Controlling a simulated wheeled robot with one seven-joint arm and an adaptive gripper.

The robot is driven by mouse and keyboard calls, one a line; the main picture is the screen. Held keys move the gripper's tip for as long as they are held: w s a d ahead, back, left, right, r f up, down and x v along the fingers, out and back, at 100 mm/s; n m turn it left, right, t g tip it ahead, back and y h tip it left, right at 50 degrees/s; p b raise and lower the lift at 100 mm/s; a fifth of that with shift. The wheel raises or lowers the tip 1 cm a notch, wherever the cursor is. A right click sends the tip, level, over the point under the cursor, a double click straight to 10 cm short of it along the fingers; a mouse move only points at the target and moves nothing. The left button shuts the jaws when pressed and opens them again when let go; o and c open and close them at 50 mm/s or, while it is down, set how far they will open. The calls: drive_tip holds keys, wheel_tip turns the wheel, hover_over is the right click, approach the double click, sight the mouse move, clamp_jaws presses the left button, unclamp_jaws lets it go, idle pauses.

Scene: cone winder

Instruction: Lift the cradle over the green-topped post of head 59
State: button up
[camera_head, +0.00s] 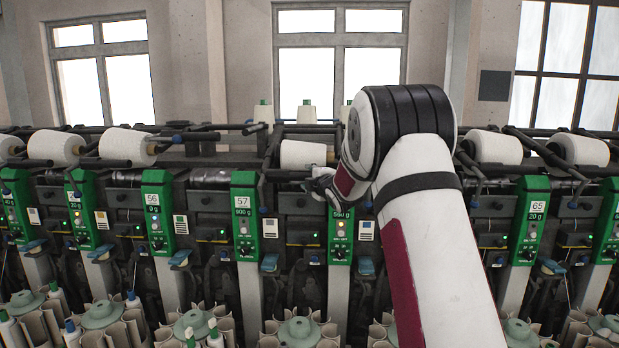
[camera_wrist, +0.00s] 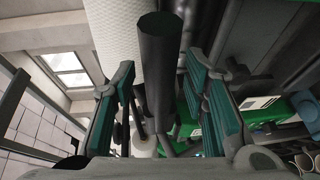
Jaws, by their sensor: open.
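A green-topped post (camera_head: 341,238) stands just below my gripper; its number plate is covered, so I cannot read whether it is 59. A white yarn cone (camera_head: 302,154) lies above and left of this post, and a dark cradle arm (camera_head: 272,150) shows at its left. My gripper (camera_head: 322,182) is beside the front of the cone. In the wrist view its open jaws (camera_wrist: 160,105) stand on both sides of a dark round bar (camera_wrist: 160,65), apparently the cradle's handle, with a gap on each side. The white cone (camera_wrist: 118,45) shows behind the bar.
Post 57 (camera_head: 245,225) and post 56 (camera_head: 158,215) stand to the left, post 65 (camera_head: 530,225) to the right. Other cones (camera_head: 127,146) lie in their cradles. My arm hides the heads right of the gripper. Cone holders (camera_head: 300,330) line the front below.

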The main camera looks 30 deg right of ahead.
drive_tip(key=shift+w+d, duration=0.15)
drive_tip(key=shift+w, duration=0.45)
clamp_jaws()
wheel_tip(320, 180, up, 12)
drive_tip(key=s+a+p, duration=0.1)
drive_tip(key=s+p, duration=0.1)
drive_tip(key=p, duration=0.1)
drive_tip(key=shift+a, duration=0.15)
drive_tip(key=shift+f, duration=0.2)
